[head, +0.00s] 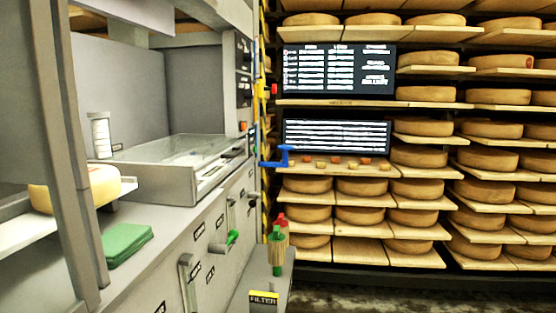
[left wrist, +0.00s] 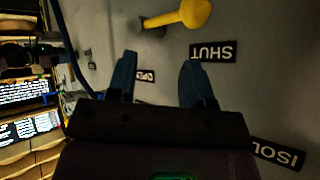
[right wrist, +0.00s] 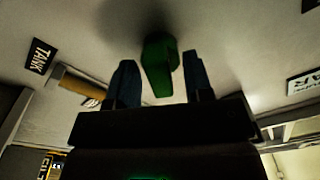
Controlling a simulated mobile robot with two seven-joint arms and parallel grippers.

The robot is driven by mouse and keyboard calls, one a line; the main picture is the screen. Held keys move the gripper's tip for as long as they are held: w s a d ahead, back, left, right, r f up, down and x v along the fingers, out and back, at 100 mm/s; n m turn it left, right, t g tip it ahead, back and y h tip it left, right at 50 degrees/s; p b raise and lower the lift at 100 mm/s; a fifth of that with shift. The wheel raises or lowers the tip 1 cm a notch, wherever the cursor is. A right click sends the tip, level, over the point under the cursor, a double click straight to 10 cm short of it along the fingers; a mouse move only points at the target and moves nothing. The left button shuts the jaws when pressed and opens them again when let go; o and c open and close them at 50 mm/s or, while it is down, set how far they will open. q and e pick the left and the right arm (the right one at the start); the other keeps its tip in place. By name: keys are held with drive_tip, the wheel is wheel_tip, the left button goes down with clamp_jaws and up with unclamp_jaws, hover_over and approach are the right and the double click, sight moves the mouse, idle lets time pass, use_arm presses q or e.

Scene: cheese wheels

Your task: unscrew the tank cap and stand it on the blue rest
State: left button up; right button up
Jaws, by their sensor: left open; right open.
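I cannot pick out the tank cap for certain. In the right wrist view a dark label reading TANK (right wrist: 39,56) sits at the left on a pale panel, near a tan bar (right wrist: 82,86). A green handle (right wrist: 158,66) stands on that panel, seen between the fingertips of my right gripper (right wrist: 158,78), which is open; contact cannot be told. My left gripper (left wrist: 155,75) is open and empty, facing a grey panel. In the head view a blue bent piece (head: 279,157) juts out beyond the counter; whether it is the blue rest is unclear. Neither gripper shows in the head view.
The left wrist view shows a yellow handle (left wrist: 185,17) and a SHUT label (left wrist: 212,51) on the panel. In the head view a grey counter holds a green cloth stack (head: 127,243) and a white bottle (head: 101,136). Cheese shelves (head: 430,29) fill the back.

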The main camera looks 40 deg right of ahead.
idle(0.8)
clamp_jaws()
